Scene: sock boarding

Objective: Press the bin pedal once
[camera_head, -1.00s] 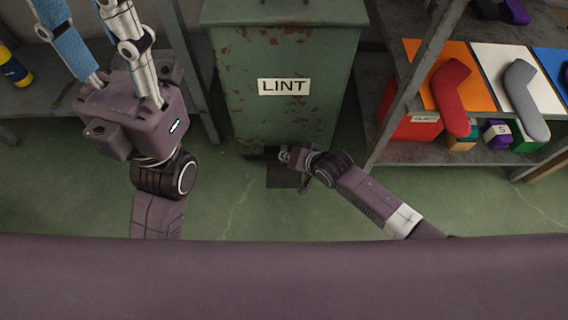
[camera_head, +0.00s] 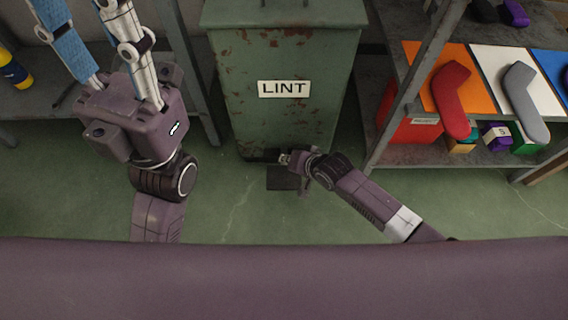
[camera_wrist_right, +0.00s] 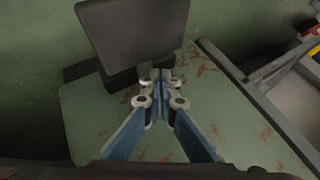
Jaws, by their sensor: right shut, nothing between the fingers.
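The green bin (camera_head: 285,55) with a LINT label stands in the middle of the head view. Its pedal (camera_head: 283,178) is a dark flat plate low at the bin's front. My right gripper (camera_head: 285,158) is low at the bin's foot, by the pedal's upper edge. In the right wrist view the pedal (camera_wrist_right: 135,35) is the large dark plate at the top. The right gripper's fingertips (camera_wrist_right: 163,78) are together and empty, close beside the plate; I cannot tell whether they touch it. My left gripper (camera_head: 95,40) points up at the left, its tips cut off by the frame.
A metal shelf (camera_head: 400,150) stands right of the bin, with a red sock form (camera_head: 451,95), a grey one (camera_head: 520,95) and small boxes. A table (camera_head: 45,97) with a yellow and blue can (camera_head: 14,70) is at the left. The green floor (camera_head: 235,205) before the bin is clear.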

